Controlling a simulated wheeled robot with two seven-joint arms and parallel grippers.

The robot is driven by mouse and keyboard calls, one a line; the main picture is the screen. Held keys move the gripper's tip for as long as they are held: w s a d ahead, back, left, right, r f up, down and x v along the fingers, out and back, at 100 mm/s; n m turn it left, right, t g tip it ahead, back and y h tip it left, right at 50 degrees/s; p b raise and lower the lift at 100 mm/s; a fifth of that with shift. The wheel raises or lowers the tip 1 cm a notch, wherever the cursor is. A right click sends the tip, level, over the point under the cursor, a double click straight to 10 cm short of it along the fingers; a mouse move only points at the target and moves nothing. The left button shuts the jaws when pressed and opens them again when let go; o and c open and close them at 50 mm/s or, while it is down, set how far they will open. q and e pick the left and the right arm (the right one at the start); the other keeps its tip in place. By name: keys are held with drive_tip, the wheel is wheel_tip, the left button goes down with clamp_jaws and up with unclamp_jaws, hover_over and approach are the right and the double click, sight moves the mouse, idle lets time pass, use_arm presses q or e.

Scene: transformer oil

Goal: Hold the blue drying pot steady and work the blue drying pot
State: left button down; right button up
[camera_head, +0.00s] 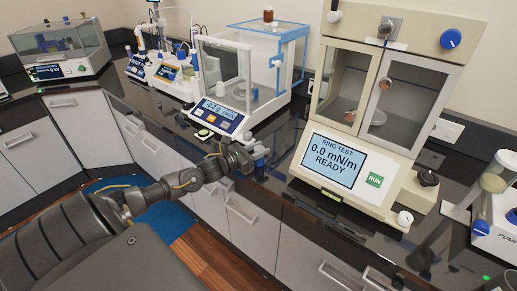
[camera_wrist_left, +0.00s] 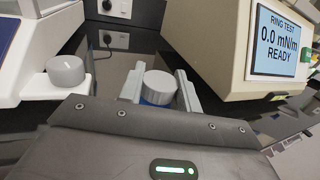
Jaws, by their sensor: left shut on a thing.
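My left gripper (camera_head: 254,153) reaches in from the left to the front edge of the dark counter, between the balance and the ring test machine. In the left wrist view its two pale fingers (camera_wrist_left: 160,88) stand on either side of the blue drying pot (camera_wrist_left: 157,99), shut on it. The pot has a round grey lid (camera_wrist_left: 160,82) on top and a blue body below, mostly hidden by the gripper. In the head view the pot (camera_head: 259,162) is small and partly covered by the fingers. My right gripper is in neither view.
The ring test machine (camera_head: 335,160) reads "0.0 mN/m READY" and stands close on the right. The balance (camera_head: 219,114) with its glass case stands close on the left. White drawers (camera_head: 252,228) lie below the counter edge. Narrow bare counter lies behind the pot.

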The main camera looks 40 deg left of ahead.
use_arm(q)
drive_tip(key=shift+f, duration=0.2)
drive_tip(key=c, duration=1)
unclamp_jaws()
drive_tip(key=shift+r, duration=0.1)
drive_tip(key=shift+r, duration=0.15)
drive_tip(key=b+v, duration=0.2)
drive_tip(key=v, duration=1)
